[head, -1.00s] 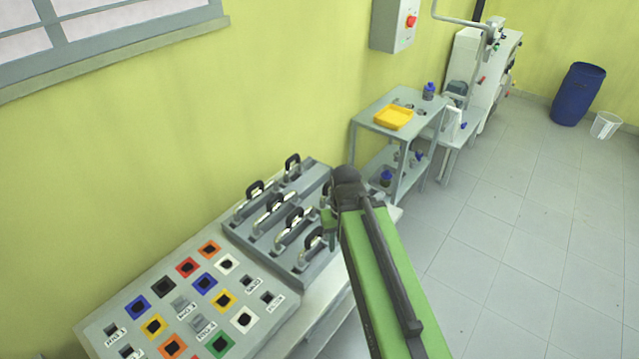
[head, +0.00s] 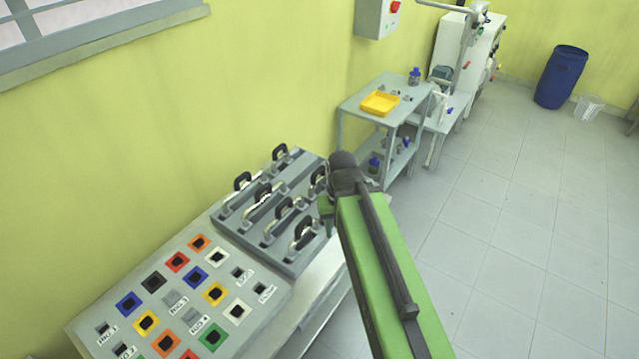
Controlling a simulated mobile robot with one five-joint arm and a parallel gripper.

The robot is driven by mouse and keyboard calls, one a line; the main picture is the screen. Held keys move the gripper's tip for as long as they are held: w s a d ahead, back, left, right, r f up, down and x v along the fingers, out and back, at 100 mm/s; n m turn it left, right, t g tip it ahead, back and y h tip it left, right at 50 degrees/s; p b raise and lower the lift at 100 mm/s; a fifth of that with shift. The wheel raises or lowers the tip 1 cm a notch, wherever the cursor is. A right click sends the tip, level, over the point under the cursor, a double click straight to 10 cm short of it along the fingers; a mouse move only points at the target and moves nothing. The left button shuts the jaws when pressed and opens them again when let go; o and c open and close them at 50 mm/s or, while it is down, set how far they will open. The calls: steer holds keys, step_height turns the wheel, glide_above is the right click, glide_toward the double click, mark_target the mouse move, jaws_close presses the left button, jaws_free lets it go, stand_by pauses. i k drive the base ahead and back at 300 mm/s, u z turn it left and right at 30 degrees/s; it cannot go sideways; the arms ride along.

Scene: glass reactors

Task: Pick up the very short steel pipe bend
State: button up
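Small grey metal pieces (head: 407,97) lie on the top of a grey trolley (head: 352,104), right of a yellow tray. They are too small at this distance to tell which, if any, is the very short steel pipe bend. More small grey parts and blue-capped items sit on the lower shelf, partly hidden. My green arm reaches up from the bottom right. My gripper (head: 328,218) is at its far end, over the right edge of the bench rack and well short of the trolley. Its fingers are mostly hidden, so its opening cannot be told.
A grey rack (head: 248,228) with several black-handled clamps and a sloped panel (head: 100,305) of coloured sockets fill the bench at left. The yellow tray (head: 380,104) and a blue-capped bottle (head: 414,76) stand on the trolley. Open tiled floor lies right, with a blue barrel (head: 561,78) beyond.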

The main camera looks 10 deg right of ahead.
mark_target(321, 180)
steer(key=u, duration=3.85)
steer(key=k, duration=1.4)
steer(key=z, duration=1.3)
steer(key=i, duration=1)
